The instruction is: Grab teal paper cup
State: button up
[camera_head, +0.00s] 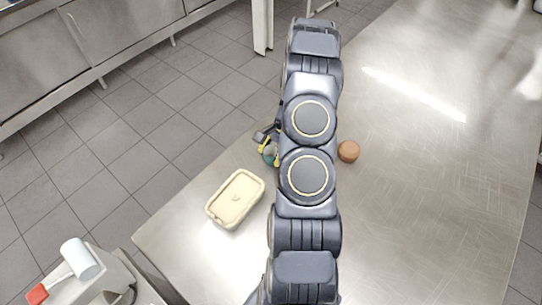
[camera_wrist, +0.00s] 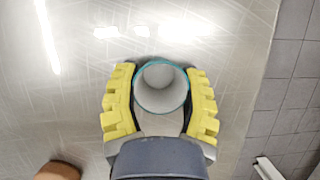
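The teal paper cup (camera_wrist: 160,89) is in the middle of the wrist view, its pale inside facing the camera and a teal line around its rim. My gripper (camera_wrist: 160,76) has one yellow finger on each side of the cup, very close to its wall. Whether both fingers press on it cannot be told. In the head view a small teal part of the cup (camera_head: 270,155) shows beside my gripper's yellow fingers (camera_head: 268,147), left of my arm. My arm hides much of the gripper there.
A cream rectangular lidded container (camera_head: 236,199) lies on the steel table (camera_head: 420,190), left of my arm. A round brown object (camera_head: 348,151) sits just right of my arm and also shows in the wrist view (camera_wrist: 58,171). The table's right side is clear.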

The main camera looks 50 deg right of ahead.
jog(key=shift+c, duration=1.3)
jog(key=shift+r, duration=0.1)
